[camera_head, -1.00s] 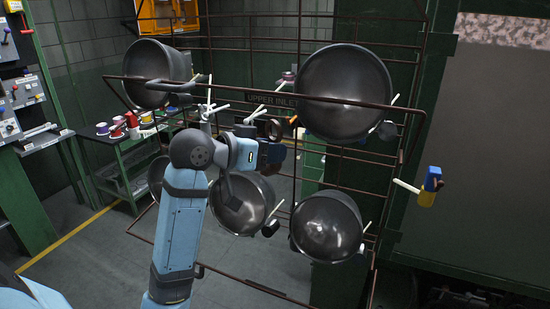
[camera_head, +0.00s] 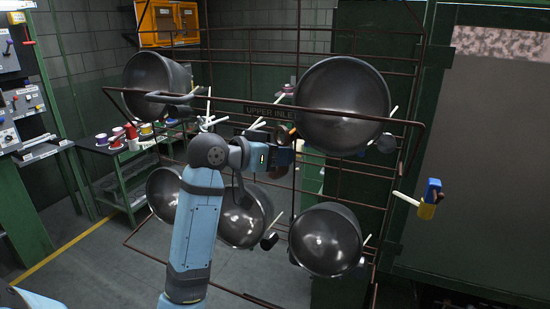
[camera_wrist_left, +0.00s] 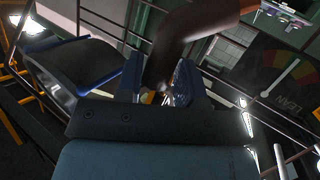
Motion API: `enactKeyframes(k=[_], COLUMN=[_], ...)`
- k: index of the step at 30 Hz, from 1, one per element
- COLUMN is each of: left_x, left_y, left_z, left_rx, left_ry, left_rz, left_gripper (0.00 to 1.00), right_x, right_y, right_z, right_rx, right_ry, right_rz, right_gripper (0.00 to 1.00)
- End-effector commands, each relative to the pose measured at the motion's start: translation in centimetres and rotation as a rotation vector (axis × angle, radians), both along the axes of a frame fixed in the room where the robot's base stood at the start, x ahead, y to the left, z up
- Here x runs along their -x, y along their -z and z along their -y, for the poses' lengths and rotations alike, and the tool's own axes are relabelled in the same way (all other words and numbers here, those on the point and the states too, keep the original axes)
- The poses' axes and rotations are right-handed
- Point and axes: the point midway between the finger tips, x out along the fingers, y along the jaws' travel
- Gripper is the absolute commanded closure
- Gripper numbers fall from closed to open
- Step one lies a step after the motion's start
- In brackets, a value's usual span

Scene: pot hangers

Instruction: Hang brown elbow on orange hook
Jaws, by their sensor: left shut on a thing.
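My left gripper (camera_head: 283,154) is in front of the wire rack, left of and below the large upper right pot. It is shut on the brown elbow (camera_head: 281,133), which is small and partly hidden in the head view. In the left wrist view the elbow (camera_wrist_left: 195,22) is a curved brown pipe, and its lower end is between the fingers (camera_wrist_left: 160,82). A small orange tip (camera_head: 293,130), apparently the orange hook, shows right beside the elbow. I cannot tell whether they touch or whether the hook is inside the elbow. My right gripper is not in view.
Dark pots hang on the rack (camera_head: 255,105): a large one (camera_head: 342,103) at upper right, one (camera_head: 155,78) at upper left, and others (camera_head: 326,240) below. White pegs stick out between them. A blue and yellow piece (camera_head: 430,197) is at right. A green cart (camera_head: 115,160) stands at left.

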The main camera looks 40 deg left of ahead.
Motion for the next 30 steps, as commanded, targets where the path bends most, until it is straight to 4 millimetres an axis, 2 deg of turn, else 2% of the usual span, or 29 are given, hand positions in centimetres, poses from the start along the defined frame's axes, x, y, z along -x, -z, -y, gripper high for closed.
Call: enactKeyframes(k=[17, 30], left_x=[-3.4, -4.5], left_y=[0.5, 1.9], left_z=[-0.8, -1.1], left_rx=[0.001, -0.002], left_ry=[0.002, 0.001], left_rz=[0.000, 0.000], left_gripper=[1.00, 1.00], right_x=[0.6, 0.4], right_y=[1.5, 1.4], right_z=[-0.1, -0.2], right_rx=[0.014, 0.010], right_ry=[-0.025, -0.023], right_rz=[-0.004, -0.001], right_gripper=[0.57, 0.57])
